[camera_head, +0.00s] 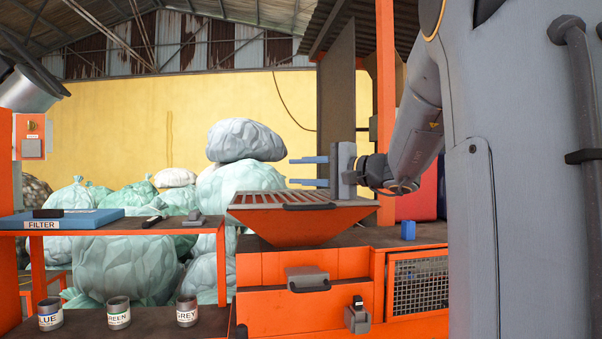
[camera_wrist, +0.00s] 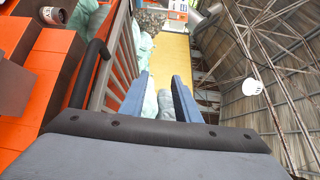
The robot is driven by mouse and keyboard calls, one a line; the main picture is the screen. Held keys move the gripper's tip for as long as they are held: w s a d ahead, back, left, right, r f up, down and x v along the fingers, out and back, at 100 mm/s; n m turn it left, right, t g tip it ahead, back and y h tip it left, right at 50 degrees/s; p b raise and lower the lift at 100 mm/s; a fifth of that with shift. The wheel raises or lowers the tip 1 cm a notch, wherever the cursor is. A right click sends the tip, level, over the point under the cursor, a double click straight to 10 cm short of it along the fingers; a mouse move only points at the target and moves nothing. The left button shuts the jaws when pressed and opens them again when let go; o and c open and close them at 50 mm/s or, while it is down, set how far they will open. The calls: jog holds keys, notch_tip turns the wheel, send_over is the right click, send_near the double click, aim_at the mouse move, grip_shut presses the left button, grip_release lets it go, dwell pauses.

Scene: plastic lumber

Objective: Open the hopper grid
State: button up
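The orange hopper (camera_head: 305,225) stands on the orange machine, with a slatted grid (camera_head: 270,198) lying across its top. A dark handle (camera_head: 309,206) sits at the grid's front edge. In the wrist view the grid (camera_wrist: 121,62) and its dark handle (camera_wrist: 88,73) are left of the fingers. My gripper (camera_head: 308,171) is just above the grid's right part, pointing left, its two blue fingers spread apart one above the other. It also shows in the wrist view (camera_wrist: 165,90), open with nothing between the fingers. It looks apart from the handle.
A shelf at left holds a blue filter box (camera_head: 75,219). Labelled cups (camera_head: 118,312) stand on a lower ledge. A small blue block (camera_head: 408,230) lies right of the hopper. Large bags (camera_head: 240,190) are piled behind. A grey handle (camera_head: 308,280) is on the machine's front.

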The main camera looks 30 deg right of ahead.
jog(key=b+v, duration=0.3)
jog(key=v, duration=0.4)
jog(key=shift+s+d, duration=0.15)
jog(key=shift+s, duration=0.2)
jog(key=shift+c, duration=0.4)
